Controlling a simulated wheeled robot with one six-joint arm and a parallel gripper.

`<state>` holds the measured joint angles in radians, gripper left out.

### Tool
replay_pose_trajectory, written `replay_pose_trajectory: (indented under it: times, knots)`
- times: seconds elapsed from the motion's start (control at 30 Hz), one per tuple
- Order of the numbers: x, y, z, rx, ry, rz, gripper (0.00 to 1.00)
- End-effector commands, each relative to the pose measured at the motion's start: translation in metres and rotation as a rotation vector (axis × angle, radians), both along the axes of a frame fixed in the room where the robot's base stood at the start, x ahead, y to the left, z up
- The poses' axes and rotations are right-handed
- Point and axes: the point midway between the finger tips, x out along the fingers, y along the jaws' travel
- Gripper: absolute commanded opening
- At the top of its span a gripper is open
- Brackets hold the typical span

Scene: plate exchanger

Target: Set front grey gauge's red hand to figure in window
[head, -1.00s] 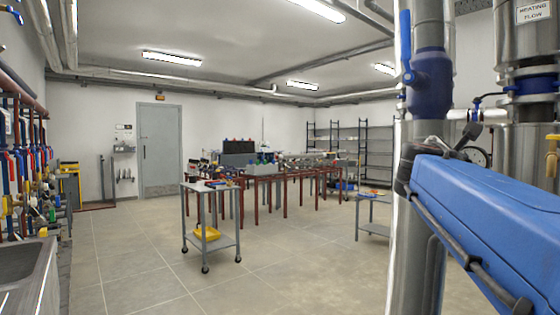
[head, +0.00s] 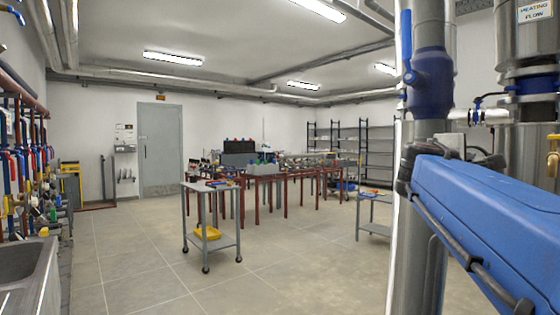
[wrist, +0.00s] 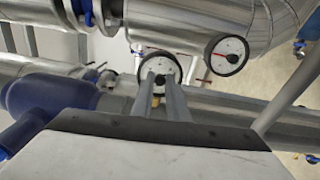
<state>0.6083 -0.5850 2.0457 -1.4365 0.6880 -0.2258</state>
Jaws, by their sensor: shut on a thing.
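A round gauge (wrist: 146,62) with a white dial and grey rim faces the wrist view, on the pipework at the centre. My gripper (wrist: 160,80) reaches its lower half from below. Its two grey fingers are close together and shut on the small part at the dial's middle, which they mostly hide. A thin reddish line shows at the dial's upper left. The figure window cannot be made out. A second gauge (wrist: 228,54) stands to the right, with a white dial, a dark hub and a red hand pointing left. My gripper is not visible in the head view.
Large silver pipes (wrist: 200,22) run behind the gauges, with a blue valve body (wrist: 50,97) to the left. In the head view a vertical pipe (head: 428,85) stands close at the right. A grey trolley (head: 210,187) stands on the open floor beyond.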

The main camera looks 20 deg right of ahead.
Motion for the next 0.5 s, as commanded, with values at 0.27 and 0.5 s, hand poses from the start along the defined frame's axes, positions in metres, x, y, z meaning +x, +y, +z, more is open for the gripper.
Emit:
replay_pose_trajectory:
  times: [0.27,0.5]
  knots:
    - [-0.0001,0.0000,-0.0011,0.042,-0.140,0.000,0.00]
    - [0.0000,-0.0001,-0.0013,0.058,-0.193,-0.001,0.00]
